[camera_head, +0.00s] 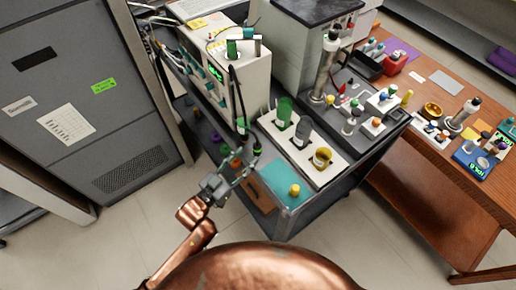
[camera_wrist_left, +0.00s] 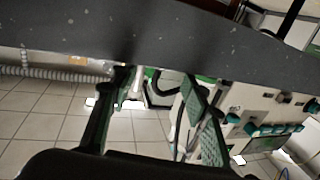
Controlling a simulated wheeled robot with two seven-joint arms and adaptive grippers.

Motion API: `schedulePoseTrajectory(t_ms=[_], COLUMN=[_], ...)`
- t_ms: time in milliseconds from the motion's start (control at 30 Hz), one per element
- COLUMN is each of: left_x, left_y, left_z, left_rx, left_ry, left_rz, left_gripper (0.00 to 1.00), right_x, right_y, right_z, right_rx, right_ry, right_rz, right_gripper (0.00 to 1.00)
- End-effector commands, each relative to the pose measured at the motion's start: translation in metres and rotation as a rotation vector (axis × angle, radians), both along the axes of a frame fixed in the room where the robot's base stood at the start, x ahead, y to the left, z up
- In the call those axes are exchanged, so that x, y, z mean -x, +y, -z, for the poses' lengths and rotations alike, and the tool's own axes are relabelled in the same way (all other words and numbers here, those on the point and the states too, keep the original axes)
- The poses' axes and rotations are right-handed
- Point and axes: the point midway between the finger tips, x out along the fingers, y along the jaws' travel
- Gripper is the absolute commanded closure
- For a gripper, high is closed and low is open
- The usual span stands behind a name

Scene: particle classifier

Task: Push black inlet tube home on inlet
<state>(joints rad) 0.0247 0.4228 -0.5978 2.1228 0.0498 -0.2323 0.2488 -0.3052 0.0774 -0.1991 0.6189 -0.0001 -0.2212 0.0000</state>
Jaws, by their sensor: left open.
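A black tube (camera_head: 235,85) hangs down the front right of the white instrument (camera_head: 254,82), below a green-banded fitting on its top. Green and black pieces show near its lower end; I cannot tell clearly which is the inlet or whether the tube is seated on it. My left gripper (camera_head: 242,164) is just below these pieces, at the cart's near left side, with its fingers apart. In the left wrist view the open fingers (camera_wrist_left: 158,80) have a dark curved line between them in the background, perhaps the tube. I see nothing held. My right gripper is out of view.
A white holder (camera_head: 330,178) with green, grey and yellow vessels stands right of the gripper. A dark grey surface (camera_wrist_left: 170,35) crosses the top of the wrist view. Floor is open below the gripper.

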Motion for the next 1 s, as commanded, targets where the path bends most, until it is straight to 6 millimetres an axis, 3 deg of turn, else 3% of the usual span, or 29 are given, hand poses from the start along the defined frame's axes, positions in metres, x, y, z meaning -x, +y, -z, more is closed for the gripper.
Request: schedulePoseTrajectory(t_ms=[600,900,1000], left_x=[-0.055,-0.059,-0.058], left_y=[-0.043,-0.046,-0.046], left_z=[0.000,-0.001,-0.001], left_rx=[-0.001,-0.001,-0.001], left_ry=[0.002,0.002,0.002], left_rz=[-0.001,-0.001,-0.001], left_gripper=[0.57,0.57,0.63], right_x=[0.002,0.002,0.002], right_y=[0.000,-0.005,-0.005], right_z=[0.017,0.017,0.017], right_rx=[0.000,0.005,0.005], right_ry=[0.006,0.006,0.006], right_rz=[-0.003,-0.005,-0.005], right_gripper=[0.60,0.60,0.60])
